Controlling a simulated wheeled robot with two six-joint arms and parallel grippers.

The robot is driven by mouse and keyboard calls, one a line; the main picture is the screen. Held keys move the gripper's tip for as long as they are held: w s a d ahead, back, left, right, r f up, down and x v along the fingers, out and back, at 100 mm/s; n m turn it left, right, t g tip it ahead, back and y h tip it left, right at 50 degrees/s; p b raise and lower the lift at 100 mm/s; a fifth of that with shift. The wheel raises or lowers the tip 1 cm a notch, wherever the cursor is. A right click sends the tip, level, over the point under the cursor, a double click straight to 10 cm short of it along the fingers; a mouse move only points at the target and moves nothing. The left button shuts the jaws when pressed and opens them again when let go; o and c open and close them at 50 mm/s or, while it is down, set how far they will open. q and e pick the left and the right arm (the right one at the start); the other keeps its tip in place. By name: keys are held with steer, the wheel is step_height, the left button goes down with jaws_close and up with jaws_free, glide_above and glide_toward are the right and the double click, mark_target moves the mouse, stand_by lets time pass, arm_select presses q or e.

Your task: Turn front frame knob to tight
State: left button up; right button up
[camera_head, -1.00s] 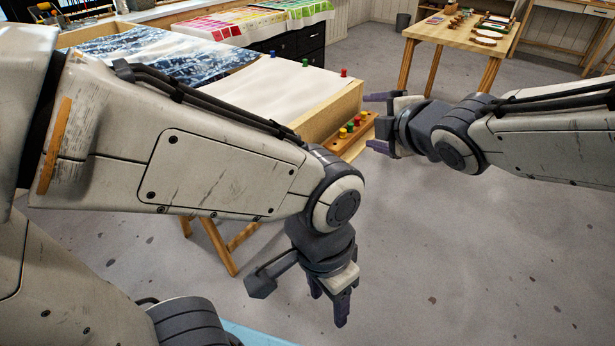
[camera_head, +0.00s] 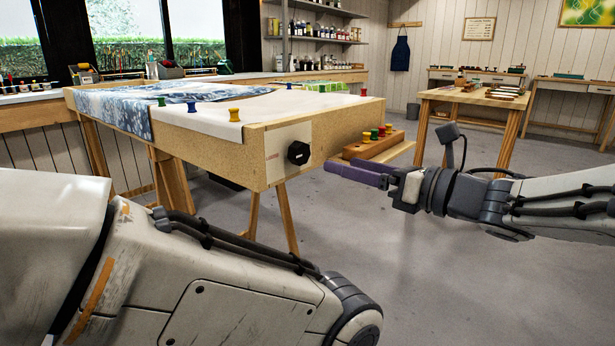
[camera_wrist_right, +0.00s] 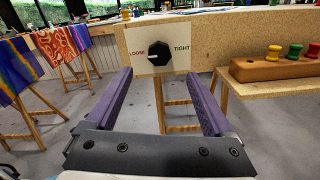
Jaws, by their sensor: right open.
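The black knob (camera_head: 298,153) sits on a pale plate on the front end of the wooden frame (camera_head: 228,161). In the right wrist view the knob (camera_wrist_right: 154,51) lies between the words LOOSE on the left and TIGHT on the right. A small pale mark shows on its lower left face. My right gripper (camera_head: 345,169), with purple fingers, is open and empty, right of the knob in the head view. In the wrist view the knob shows beyond and between the fingertips (camera_wrist_right: 157,74), apart from them. My left arm crosses the lower left; its gripper is out of view.
A wooden block with colored pegs (camera_head: 373,143) stands on a ledge just right of the knob, behind my right fingers. White cloth with colored pins (camera_head: 234,115) covers the frame's top. A table (camera_head: 474,96) stands farther back. The floor at right is clear.

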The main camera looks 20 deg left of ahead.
mark_target(304, 154)
steer(key=b+x, duration=0.1)
steer(key=x, duration=0.9)
steer(key=shift+a+b, duration=0.15)
steer(key=shift+b, duration=0.2)
steer(key=c, duration=1.4)
